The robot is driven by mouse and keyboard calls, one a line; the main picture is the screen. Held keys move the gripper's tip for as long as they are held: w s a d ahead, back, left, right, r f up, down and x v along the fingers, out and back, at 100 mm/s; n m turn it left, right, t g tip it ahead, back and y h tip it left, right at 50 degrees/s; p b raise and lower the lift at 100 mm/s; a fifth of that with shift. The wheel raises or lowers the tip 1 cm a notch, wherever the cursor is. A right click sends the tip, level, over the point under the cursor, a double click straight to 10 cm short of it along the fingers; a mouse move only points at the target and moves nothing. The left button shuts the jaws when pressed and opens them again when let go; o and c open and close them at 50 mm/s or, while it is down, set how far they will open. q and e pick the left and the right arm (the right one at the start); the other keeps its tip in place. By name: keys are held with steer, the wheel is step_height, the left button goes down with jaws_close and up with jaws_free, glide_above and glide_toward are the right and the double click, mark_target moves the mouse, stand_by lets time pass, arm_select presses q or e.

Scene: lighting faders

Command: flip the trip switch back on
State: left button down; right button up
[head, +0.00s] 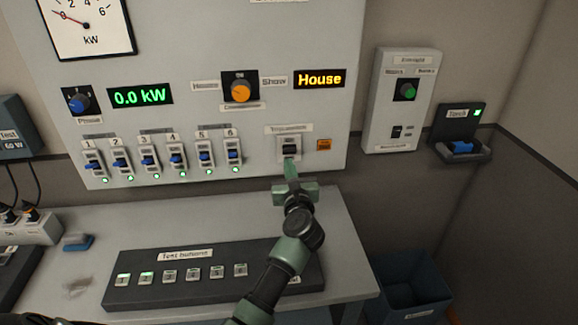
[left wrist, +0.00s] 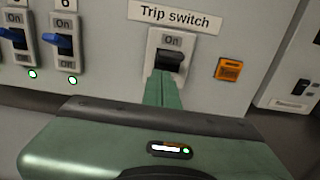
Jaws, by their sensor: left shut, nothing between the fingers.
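The trip switch (head: 290,146) is on the lower right of the grey wall panel. In the left wrist view its black toggle (left wrist: 170,60) sits under a visible "On" mark and the label "Trip switch" (left wrist: 174,16). The lower part of its plate is hidden behind my fingers. My left gripper (head: 290,164) is shut and empty, with its green fingers upright at the switch. In the left wrist view the fingertips (left wrist: 160,76) are right at the toggle's lower edge; I cannot tell whether they touch it.
Several numbered breakers with blue toggles (head: 148,161) and green lights are left of the switch. A dark test-button box (head: 190,272) lies on the desk below. A white box (head: 399,100) hangs right of the panel.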

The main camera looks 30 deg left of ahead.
arm_select(q)
steer(key=b+v, duration=0.1)
steer(key=v, duration=0.6)
steer(key=shift+b, duration=0.3)
steer(key=shift+r, duration=0.1)
